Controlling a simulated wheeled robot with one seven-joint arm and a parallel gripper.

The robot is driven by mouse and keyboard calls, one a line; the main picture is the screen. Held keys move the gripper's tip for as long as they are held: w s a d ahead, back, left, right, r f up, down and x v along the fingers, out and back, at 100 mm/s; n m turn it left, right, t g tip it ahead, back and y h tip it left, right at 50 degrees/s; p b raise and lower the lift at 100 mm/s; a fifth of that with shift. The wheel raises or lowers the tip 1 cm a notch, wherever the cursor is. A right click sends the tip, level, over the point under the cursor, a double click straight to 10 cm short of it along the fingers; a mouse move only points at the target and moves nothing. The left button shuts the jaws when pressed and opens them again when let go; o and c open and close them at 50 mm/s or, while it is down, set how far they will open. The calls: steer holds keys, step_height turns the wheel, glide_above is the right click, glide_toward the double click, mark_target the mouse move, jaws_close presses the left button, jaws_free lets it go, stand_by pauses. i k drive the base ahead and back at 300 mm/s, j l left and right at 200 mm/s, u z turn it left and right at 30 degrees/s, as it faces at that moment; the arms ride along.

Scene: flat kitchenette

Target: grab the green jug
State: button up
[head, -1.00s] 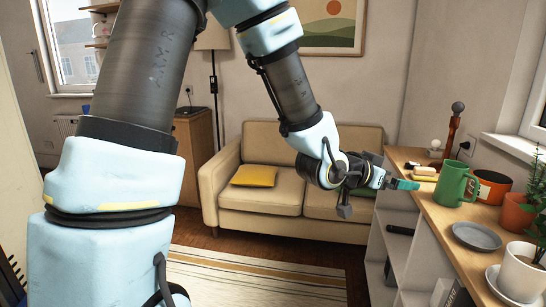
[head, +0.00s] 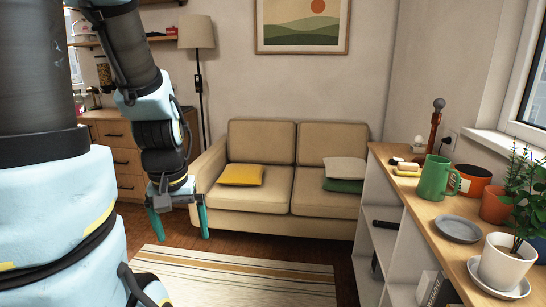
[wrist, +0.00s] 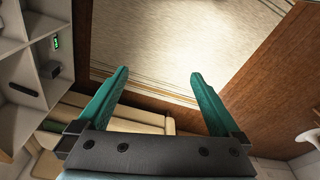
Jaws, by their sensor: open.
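The green jug (head: 436,178) stands upright on the wooden top of the shelf unit at the right in the head view, its handle to the right. My gripper (head: 181,226) hangs at the left of the head view, pointing down, well to the left of the jug and in front of the sofa. Its two teal fingers are spread apart with nothing between them. In the wrist view my gripper (wrist: 157,85) is open above the floor and rug. The jug is not in the wrist view.
A sofa (head: 284,165) is behind. The striped rug (head: 230,278) is clear.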

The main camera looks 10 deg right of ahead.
mark_target(432, 183)
steer(key=z, duration=0.65)
steer(key=i+z, duration=0.5)
steer(key=i+j+z, duration=0.25)
steer(key=i+z, duration=0.2)
steer(key=i, duration=0.1)
